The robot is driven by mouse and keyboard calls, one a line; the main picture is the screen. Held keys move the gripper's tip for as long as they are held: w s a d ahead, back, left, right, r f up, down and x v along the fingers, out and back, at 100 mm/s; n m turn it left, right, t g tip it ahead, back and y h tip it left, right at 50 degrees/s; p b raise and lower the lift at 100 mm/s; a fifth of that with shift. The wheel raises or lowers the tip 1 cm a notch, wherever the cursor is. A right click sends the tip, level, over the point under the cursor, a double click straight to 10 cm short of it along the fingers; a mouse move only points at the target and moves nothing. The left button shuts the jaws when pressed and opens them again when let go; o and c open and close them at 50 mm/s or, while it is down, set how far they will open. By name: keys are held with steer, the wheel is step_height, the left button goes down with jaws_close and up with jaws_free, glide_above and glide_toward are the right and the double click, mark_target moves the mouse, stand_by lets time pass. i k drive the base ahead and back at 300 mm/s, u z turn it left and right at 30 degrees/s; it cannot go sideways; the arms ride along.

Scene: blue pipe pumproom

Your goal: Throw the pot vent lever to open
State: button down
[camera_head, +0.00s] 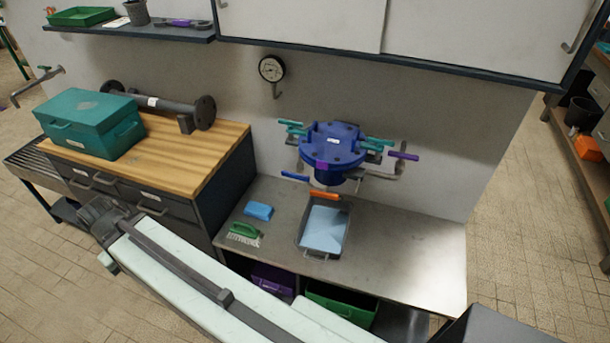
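The blue pot (333,147) with a bolted round lid stands against the wall above the steel bench. Teal handles (292,129) stick out on its left side, and more teal parts show on its right. A purple handle (403,156) is at right, a blue handle (295,176) at lower left and an orange handle (325,195) at the front below. I cannot tell which is the vent lever or how it is set. My arm crosses the lower left foreground, well apart from the pot. No gripper fingers can be made out.
A tray (301,240) with a light blue surface sits below the pot. A blue block (258,211) and a green brush (244,231) lie left of it. The bench's right part is clear. A teal toolbox (91,124) stands on the wooden top, and a gauge (271,69) hangs on the wall.

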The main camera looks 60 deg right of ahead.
mark_target(296, 175)
steer(key=z, duration=1.2)
steer(key=k, duration=1.95)
steer(key=u, duration=0.7)
steer(key=i, duration=1.5)
steer(key=u, duration=0.7)
